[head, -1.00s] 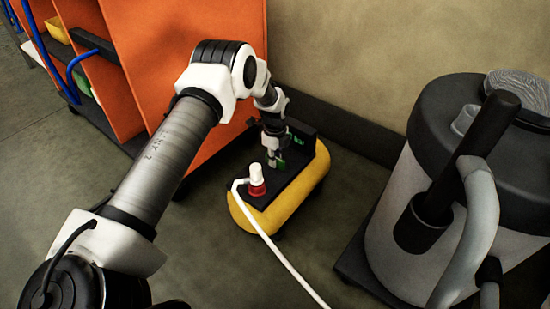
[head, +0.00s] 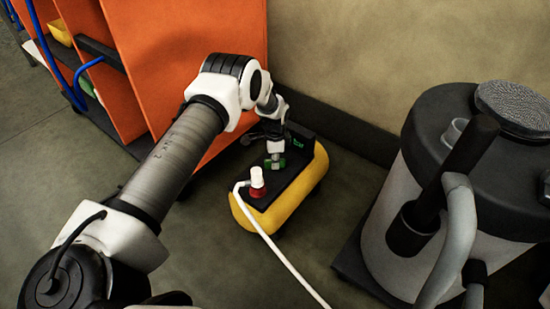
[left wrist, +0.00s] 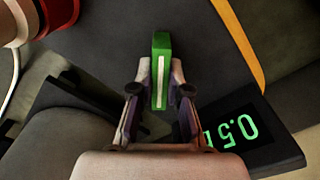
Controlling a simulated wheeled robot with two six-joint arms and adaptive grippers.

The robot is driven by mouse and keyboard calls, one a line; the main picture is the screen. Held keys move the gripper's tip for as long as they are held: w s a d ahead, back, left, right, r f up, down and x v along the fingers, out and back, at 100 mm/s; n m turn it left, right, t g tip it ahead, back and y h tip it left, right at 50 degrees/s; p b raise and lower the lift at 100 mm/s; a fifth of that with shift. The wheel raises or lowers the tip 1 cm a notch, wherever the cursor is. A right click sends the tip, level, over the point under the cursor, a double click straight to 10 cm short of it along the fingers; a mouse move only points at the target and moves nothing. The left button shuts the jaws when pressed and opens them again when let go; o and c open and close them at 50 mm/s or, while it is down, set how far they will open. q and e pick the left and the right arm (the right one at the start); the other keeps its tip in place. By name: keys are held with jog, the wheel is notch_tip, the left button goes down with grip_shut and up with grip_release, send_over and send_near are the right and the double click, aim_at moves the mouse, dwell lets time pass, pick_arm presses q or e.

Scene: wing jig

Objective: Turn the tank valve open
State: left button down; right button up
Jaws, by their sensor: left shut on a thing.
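The tank (head: 305,180) is a yellow body with a dark top panel, standing on the floor near the wall. Its valve handle (head: 283,163) is a small green bar on that panel. In the left wrist view the handle (left wrist: 161,48) carries a white stripe and points away from my gripper, lengthwise with it. My left gripper (head: 274,160) comes down over the panel. Its two fingers (left wrist: 158,88) are shut on the handle, one on each side. The valve's stem is hidden below the handle. My right gripper is not in view.
A red and white hose fitting (head: 257,183) with a white hose stands close on the panel. A display (left wrist: 240,130) shows green digits, apparently 0.5. An orange cart (head: 185,60) stands behind my arm, and a grey vacuum drum (head: 400,185) at right.

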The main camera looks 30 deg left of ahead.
pick_arm(q)
jog(key=n+p, duration=0.1)
jog(key=n, duration=0.3)
jog(key=shift+n, duration=0.3)
jog(key=n+p, duration=0.1)
jog(key=n, duration=0.3)
jog(key=shift+n, duration=0.4)
jog(key=c, duration=1.1)
grip_release()
jog(key=shift+c, duration=0.2)
notch_tip(320, 180, up, 12)
